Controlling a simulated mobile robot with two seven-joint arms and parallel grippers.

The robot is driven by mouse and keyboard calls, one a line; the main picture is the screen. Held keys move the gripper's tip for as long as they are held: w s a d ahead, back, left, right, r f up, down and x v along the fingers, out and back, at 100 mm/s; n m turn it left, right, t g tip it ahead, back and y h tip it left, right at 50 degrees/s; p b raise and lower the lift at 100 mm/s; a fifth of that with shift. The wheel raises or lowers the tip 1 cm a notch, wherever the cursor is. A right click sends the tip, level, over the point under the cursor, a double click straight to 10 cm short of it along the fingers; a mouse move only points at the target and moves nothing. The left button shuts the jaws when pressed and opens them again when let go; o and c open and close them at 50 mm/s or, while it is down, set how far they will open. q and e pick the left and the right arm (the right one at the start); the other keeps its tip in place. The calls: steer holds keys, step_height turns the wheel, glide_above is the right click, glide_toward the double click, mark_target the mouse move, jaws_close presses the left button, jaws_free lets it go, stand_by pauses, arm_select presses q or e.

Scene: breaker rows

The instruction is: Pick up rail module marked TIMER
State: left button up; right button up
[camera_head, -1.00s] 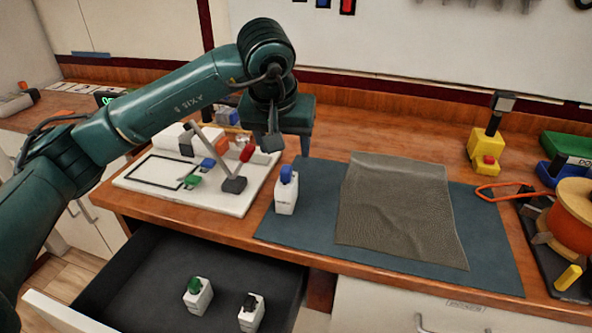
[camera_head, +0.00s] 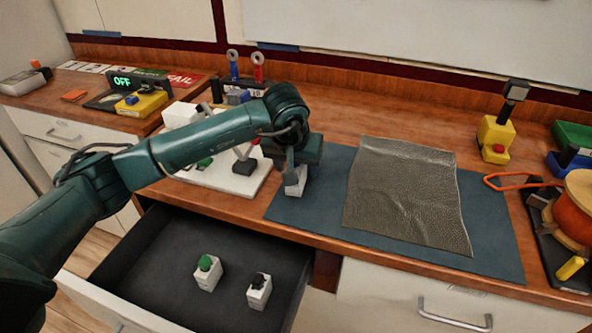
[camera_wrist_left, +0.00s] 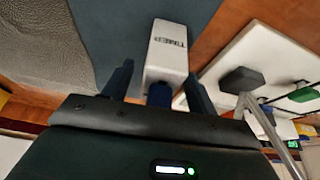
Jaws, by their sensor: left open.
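The white rail module with the print TIMER (camera_wrist_left: 166,52) stands on the blue-grey mat, and its blue top (camera_wrist_left: 159,94) points toward my gripper. In the head view the module's white body (camera_head: 297,184) shows below my left gripper (camera_head: 294,172), which hides the blue top. In the wrist view my left gripper (camera_wrist_left: 157,84) is open, with one finger on each side of the module's top end. I see gaps beside the module, so the fingers do not appear closed on it. My right gripper is not in view.
The mat (camera_head: 490,235) also holds a grey-brown cloth (camera_head: 405,195). A white board (camera_head: 250,186) with a lever is to the left. Below, an open drawer (camera_head: 160,275) holds a green-topped module (camera_head: 207,272) and a black-topped module (camera_head: 259,291). A yellow stand (camera_head: 495,140) is right.

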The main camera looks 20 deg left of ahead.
arm_select(q)
steer(key=shift+w+f, duration=0.15)
steer(key=shift+f, duration=0.2)
steer(key=shift+c, duration=0.2)
steer(key=c, duration=1.1)
